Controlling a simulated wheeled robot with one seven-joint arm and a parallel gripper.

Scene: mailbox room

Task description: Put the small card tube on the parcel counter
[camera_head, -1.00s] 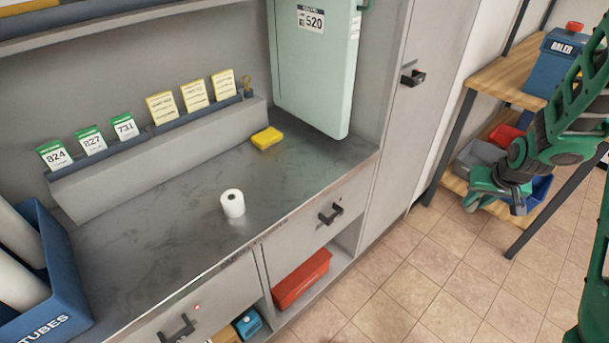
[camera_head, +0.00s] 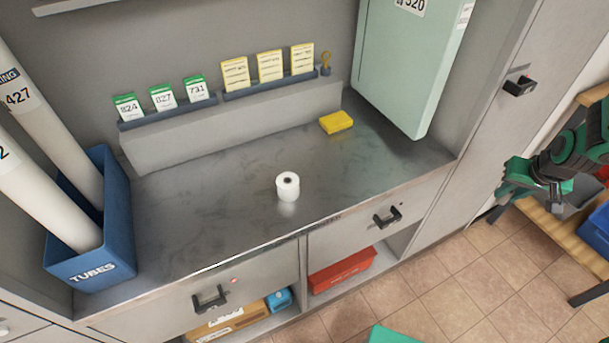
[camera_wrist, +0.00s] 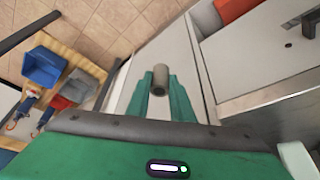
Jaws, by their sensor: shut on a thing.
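The grey metal counter (camera_head: 215,215) spans the middle of the head view. My gripper (camera_wrist: 161,85) is shut on the small card tube (camera_wrist: 158,75), a short grey-brown cylinder between the green fingertips in the wrist view. In the head view my gripper (camera_head: 508,182) is at the right, beyond the counter's right end and apart from it. The tube cannot be made out there.
On the counter stand a white roll (camera_head: 288,185), a yellow block (camera_head: 336,122) and a blue TUBES bin (camera_head: 118,225) with long tubes. A pale green cabinet (camera_head: 410,70) hangs at the back right. The counter's middle and front are mostly bare.

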